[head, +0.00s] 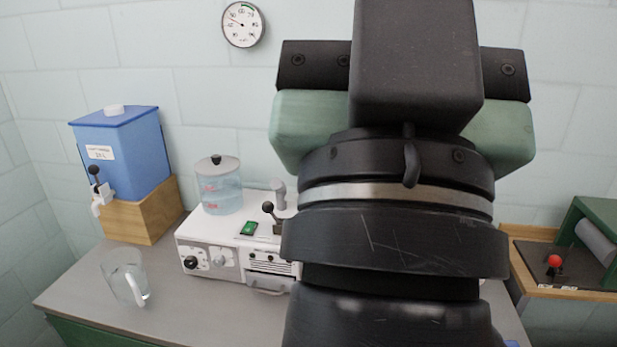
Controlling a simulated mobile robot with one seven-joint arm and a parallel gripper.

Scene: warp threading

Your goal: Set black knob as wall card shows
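A small round black knob (191,262) is on the front face of a white machine (207,242), at its left end. I cannot read its setting at this size. A grey knob (219,261) sits just right of it. No wall card shows; my arm covers much of the wall in the middle. My gripper (405,140), black and green, is large in the foreground, right of the black knob and apart from it in the picture. Its fingertips are not clear, so I cannot tell whether it is open or shut.
A blue water tank (125,155) with a tap stands on a wooden block (145,215). A glass mug (125,277) is on the grey counter (85,290). A lidded jar (220,190) and black-balled lever (268,208) top the machine. A round gauge (243,25) hangs above. A red-knobbed lever (554,262) is right.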

